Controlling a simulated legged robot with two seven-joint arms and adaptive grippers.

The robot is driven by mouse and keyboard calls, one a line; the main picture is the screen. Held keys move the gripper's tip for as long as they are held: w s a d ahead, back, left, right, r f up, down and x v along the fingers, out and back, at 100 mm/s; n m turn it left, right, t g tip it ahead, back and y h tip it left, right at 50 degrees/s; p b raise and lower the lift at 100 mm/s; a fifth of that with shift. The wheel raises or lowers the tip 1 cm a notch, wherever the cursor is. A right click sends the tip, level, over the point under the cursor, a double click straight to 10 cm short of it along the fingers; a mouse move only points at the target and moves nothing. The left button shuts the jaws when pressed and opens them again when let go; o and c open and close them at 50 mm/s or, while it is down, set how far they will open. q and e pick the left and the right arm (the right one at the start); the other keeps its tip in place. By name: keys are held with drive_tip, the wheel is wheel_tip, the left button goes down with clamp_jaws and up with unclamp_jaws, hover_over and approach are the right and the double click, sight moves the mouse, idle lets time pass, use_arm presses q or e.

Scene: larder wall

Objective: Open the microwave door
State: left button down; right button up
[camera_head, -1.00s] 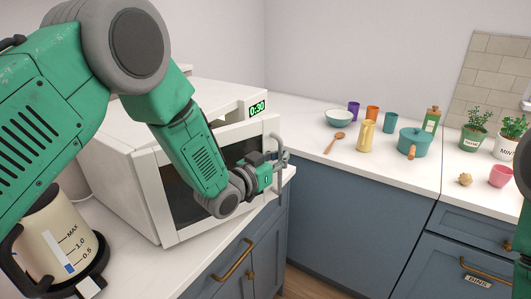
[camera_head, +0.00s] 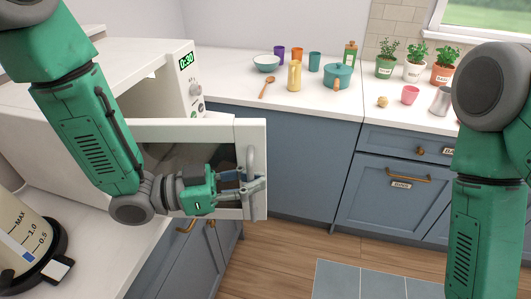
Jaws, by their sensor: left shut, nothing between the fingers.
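The white microwave (camera_head: 130,62) stands on the counter at the left, with a green 0:30 display on its front. Its door (camera_head: 222,132) is swung out from the body, well open, and the control panel shows behind it. The grey door handle (camera_head: 251,160) is on the door's right end. My left gripper (camera_head: 254,187) is at the handle, its fingers shut with nothing between them. Whether the fingers touch the handle I cannot tell. My left forearm hides part of the door and the opening. My right arm hangs at the right; its gripper is out of the picture.
A cream kettle (camera_head: 22,232) stands at the lower left, close to my left arm. Cups, a spoon, a yellow canister (camera_head: 294,76) and a teal pot (camera_head: 338,74) stand on the back counter. Blue cabinets run below. The floor (camera_head: 290,250) beside the door is clear.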

use_arm(q)
drive_tip(key=s+a+m+g, duration=0.2)
drive_tip(key=s+m+g, duration=0.1)
drive_tip(key=s, duration=0.4)
drive_tip(key=s+a+m+g+p, duration=0.1)
drive_tip(key=s+a+m+g, duration=0.1)
drive_tip(key=s+g, duration=0.3)
drive_tip(key=shift+s+a+r+m, duration=0.15)
drive_tip(key=shift+s+a+m, duration=0.4)
drive_tip(key=shift+s, duration=0.8)
drive_tip(key=shift+a, duration=0.15)
